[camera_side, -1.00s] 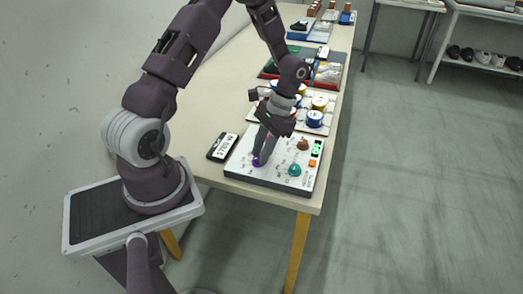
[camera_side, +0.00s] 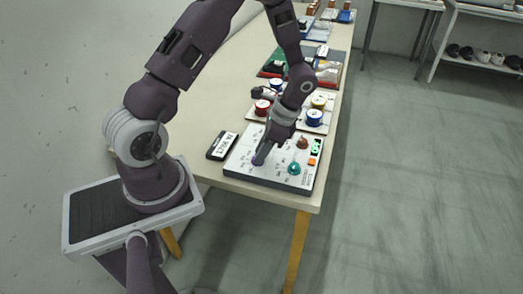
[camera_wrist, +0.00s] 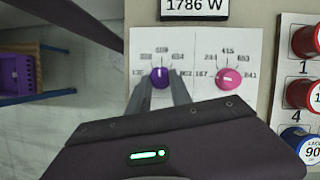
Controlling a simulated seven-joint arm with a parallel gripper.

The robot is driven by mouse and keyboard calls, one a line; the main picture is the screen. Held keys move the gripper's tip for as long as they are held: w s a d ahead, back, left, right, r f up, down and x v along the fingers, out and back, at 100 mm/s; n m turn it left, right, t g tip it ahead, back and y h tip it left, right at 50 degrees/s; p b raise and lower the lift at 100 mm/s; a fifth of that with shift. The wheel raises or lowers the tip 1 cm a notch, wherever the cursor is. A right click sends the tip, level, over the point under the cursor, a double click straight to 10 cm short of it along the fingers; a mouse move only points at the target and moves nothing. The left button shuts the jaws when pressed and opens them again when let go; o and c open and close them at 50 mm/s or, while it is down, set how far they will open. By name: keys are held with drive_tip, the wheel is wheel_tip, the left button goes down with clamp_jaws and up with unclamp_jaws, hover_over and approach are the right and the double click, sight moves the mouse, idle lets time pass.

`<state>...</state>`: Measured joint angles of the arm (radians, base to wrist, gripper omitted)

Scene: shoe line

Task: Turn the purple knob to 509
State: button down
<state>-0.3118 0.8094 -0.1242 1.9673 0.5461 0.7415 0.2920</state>
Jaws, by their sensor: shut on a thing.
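The purple knob (camera_wrist: 160,77) sits on a white dial card in the wrist view, with number labels in an arc around it. Its white mark points up, towards the top label, which is small and reads like 509 or 609. My gripper (camera_wrist: 161,88) is shut on the knob, one finger on each side. In the side view my gripper (camera_side: 259,159) reaches down to the near left part of the white panel (camera_side: 240,166), where the purple knob (camera_side: 257,162) is mostly hidden by the fingers.
In the wrist view a pink knob (camera_wrist: 228,79) with its own labels is right of the purple one. The side view shows a teal knob (camera_side: 294,169), a brown knob (camera_side: 303,143) and a green display (camera_side: 316,147). Spools (camera_side: 314,118) stand behind the panel.

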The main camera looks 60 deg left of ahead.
drive_tip(key=shift+m, duration=0.3)
idle(0.4)
drive_tip(key=c, duration=1.2)
unclamp_jaws()
drive_tip(key=shift+o, duration=0.2)
drive_tip(key=shift+r, duration=0.1)
drive_tip(key=v, duration=0.7)
drive_tip(key=shift+s+d, duration=0.1)
